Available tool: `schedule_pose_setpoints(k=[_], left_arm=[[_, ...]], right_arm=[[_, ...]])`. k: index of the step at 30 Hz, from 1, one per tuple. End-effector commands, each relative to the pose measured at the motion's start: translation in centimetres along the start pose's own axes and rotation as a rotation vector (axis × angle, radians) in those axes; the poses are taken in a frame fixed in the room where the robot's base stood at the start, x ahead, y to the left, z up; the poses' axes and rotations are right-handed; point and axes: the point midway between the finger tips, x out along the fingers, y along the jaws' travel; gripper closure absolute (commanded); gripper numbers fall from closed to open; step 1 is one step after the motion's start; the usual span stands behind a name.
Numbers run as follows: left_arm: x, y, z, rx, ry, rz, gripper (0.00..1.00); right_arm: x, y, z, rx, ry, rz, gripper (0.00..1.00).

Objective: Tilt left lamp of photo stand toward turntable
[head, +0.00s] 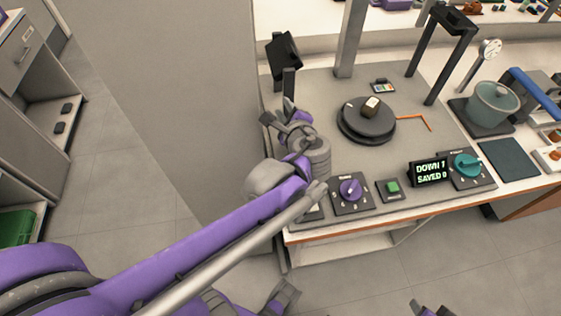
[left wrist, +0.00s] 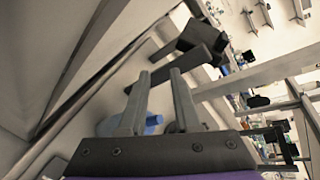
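The photo stand's left lamp (head: 284,54) is a dark, flat head on a short dark post at the table's far left corner. My left gripper (head: 279,112) is just below that post in the head view, near the table's left edge. In the left wrist view the lamp head (left wrist: 203,36) lies beyond the open fingers (left wrist: 157,78). The dark post crosses just past the fingertips, and I cannot tell whether they touch. Nothing shows held between them. The round black turntable (head: 352,131) carries a small object (head: 371,107).
The right lamp (head: 456,20) stands on dark posts beyond the turntable. A grey column (head: 352,38) rises behind. A purple knob (head: 350,189), a green button (head: 392,187) and a display (head: 429,172) line the front edge. A glass pot (head: 493,103) stands at right. Floor is left.

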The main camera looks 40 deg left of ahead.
Motion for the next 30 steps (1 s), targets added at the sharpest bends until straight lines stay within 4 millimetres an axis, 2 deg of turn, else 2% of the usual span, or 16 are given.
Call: schedule_pose_setpoints(k=[9,15,21,30], left_arm=[[-3.0,5.3,-1.1,-0.344,0.137,0.222,0.69],[-5.2,8.1,-2.4,-0.544,0.205,0.364,0.69],[-6.9,9.8,-3.3,-0.675,0.245,0.462,0.69],[-7.5,10.3,-3.7,-0.723,0.259,0.500,0.69]], right_arm=[[-0.9,0.0,-0.6,0.000,0.004,0.000,0.51],[-1.4,0.0,-0.9,0.000,0.005,0.000,0.51],[-1.6,0.0,-1.1,0.000,0.007,0.000,0.51],[-1.7,0.0,-1.1,0.000,0.007,0.000,0.51]])
